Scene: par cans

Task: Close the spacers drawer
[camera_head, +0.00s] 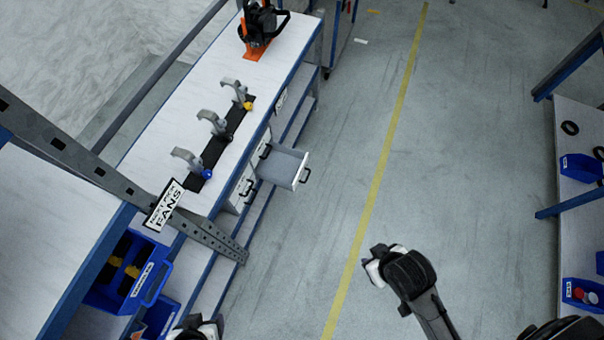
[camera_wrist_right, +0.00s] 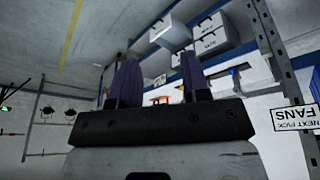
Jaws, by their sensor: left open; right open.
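One grey drawer (camera_head: 283,168) stands pulled out from under the white workbench, its dark handle facing the aisle; I cannot read its label. In the right wrist view a grey drawer (camera_wrist_right: 171,36) sticks out at the top, beyond the fingers. My right gripper (camera_head: 376,264) is over the aisle floor, right of and nearer than the drawer, well apart from it. Its two fingers (camera_wrist_right: 157,78) are spread and empty in the right wrist view. My left gripper (camera_head: 195,326) shows at the bottom edge, partly cut off, away from the drawer.
More drawer fronts (camera_head: 243,188) sit beside the open drawer. A grey rack post (camera_head: 105,178) with a FANS sign (camera_head: 164,206) crosses the near left. Blue bins (camera_head: 130,272) stand below it. The aisle right of the drawer is clear. Shelves (camera_head: 575,215) line the right.

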